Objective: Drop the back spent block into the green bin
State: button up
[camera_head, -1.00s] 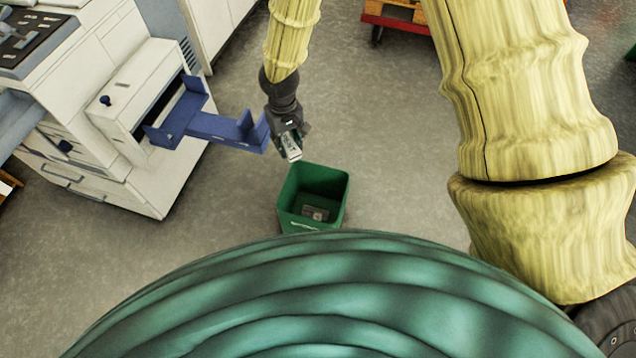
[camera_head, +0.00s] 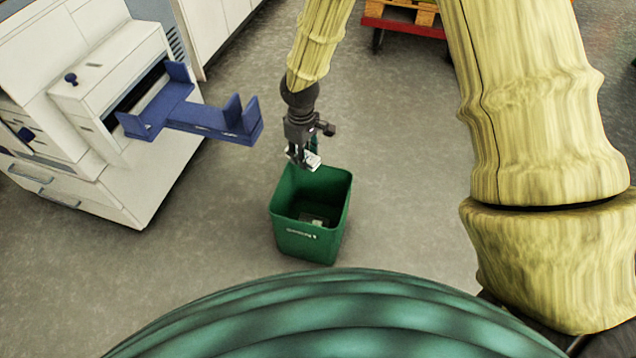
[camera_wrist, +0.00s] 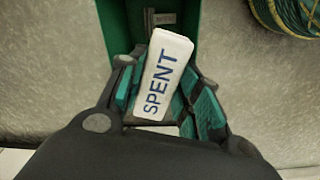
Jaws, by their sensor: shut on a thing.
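My gripper (camera_head: 304,156) is shut on a white block (camera_head: 313,160) near the back rim of the green bin. In the wrist view the block (camera_wrist: 164,76) shows blue "SPENT" lettering and sits tilted between the teal finger pads of my gripper (camera_wrist: 168,92). The green bin (camera_head: 308,243) stands on the floor, open at the top. Its wall also shows in the wrist view (camera_wrist: 112,28), beyond the block. A small item (camera_head: 316,221) lies on the bin's floor; its label is too small to read.
A white machine (camera_head: 95,110) with a blue bracket-like tray (camera_head: 205,122) sticking out stands to the left of the bin. A red cart (camera_head: 402,24) with a wooden pallet is at the back. The grey floor around the bin is clear.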

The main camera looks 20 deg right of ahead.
jog(key=w+d+f+n+b, duration=0.1)
jog(key=d+f+n+b, duration=0.2)
jog(key=f+b, duration=1)
jog(key=shift+w+d+f+n, duration=0.25)
jog(key=shift+w+d+n, duration=0.15)
jog(key=shift+d, duration=0.3)
notch_tip(320, 180, down, 6)
jog(key=b, duration=0.7)
jog(key=shift+r+b, duration=0.1)
jog(key=shift+b, duration=0.2)
jog(key=o, duration=0.9)
notch_tip(320, 180, up, 12)
jog(key=shift+s, duration=0.1)
